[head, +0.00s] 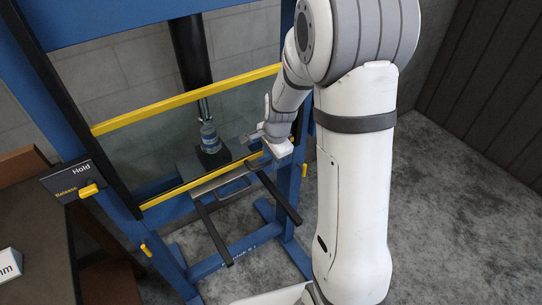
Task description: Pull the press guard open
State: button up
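The press guard is a clear panel with a yellow top bar (185,99) and a yellow bottom bar (165,196), set across the front of the blue press frame (290,193). Through it I see the press ram (190,55) and a part (209,138) under it. My gripper (254,138) is at the right end of the guard, close to the bottom bar. The fingers are small and partly hidden by my wrist. I cannot tell whether they touch the bar or are open or shut.
A black panel (72,178) marked Hold and Release, with a yellow lever (88,190), is on the left post. Two dark rails (213,234) stick out below the guard. A dark table (30,235) with a white box (8,264) stands at left. Carpet (450,200) is clear at right.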

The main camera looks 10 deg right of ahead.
jog(key=shift+c, duration=0.3)
grip_shut()
jog(key=shift+a, duration=0.1)
